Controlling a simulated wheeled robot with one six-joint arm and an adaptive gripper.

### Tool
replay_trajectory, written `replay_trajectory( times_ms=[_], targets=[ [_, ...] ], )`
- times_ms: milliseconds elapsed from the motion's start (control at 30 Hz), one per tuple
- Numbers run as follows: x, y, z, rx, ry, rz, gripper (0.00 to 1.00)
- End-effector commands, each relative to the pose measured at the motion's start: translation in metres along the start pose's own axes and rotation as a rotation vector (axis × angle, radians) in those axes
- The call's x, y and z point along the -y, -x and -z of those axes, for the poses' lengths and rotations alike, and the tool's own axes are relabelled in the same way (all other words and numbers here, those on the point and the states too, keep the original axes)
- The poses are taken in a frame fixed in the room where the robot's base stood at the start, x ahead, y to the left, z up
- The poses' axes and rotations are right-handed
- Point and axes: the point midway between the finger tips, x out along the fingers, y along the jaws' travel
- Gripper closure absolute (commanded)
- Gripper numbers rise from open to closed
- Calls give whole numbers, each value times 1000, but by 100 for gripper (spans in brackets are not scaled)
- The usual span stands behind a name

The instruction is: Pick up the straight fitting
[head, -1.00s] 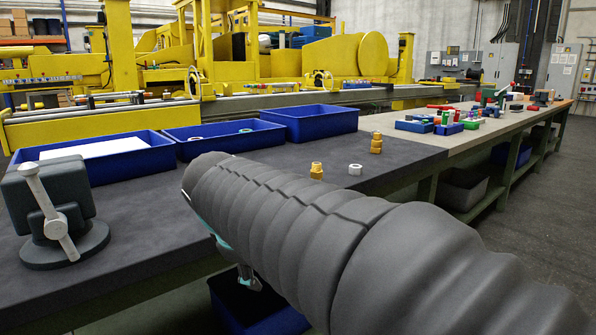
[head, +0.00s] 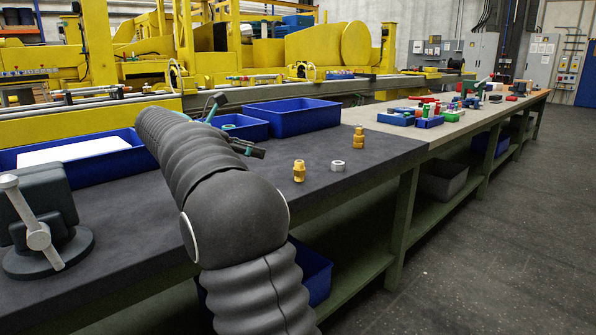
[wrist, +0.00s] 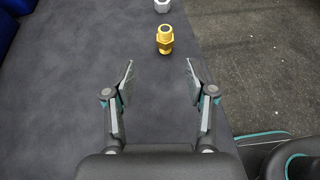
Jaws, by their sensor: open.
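A brass fitting (head: 299,171) with a hex band and a threaded top stands upright on the dark bench top. It looks like the straight fitting. In the wrist view the brass fitting (wrist: 165,40) is beyond my fingertips, nearly in line with the gap between them. A second brass fitting (head: 358,137) stands farther back; its exact shape is too small to tell. My gripper (wrist: 160,70) is open and empty, its two fingers spread apart. In the head view my gripper (head: 241,125) is over the bench, left of the nearer fitting and apart from it.
A silver nut (head: 338,166) lies right of the nearer fitting. Blue bins (head: 300,121) line the bench's back edge. A vise (head: 40,220) stands at the left. The dark bench top (head: 345,195) is clear around the fittings, with its front edge close by.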

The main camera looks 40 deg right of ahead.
Motion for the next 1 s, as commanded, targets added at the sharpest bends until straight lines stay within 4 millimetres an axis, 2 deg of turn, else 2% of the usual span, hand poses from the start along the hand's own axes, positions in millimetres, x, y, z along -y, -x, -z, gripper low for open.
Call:
replay_trajectory(
  times_ms=[333, 467, 733, 1000],
  targets=[
    [2, -61, 0, 0, 0, 4, 44],
    [2, -74, 0, -1, -1, 2, 44],
    [4, -87, 1, -1, -1, 1, 44],
    [10, -123, 3, -1, -1, 2, 44]
  ],
)
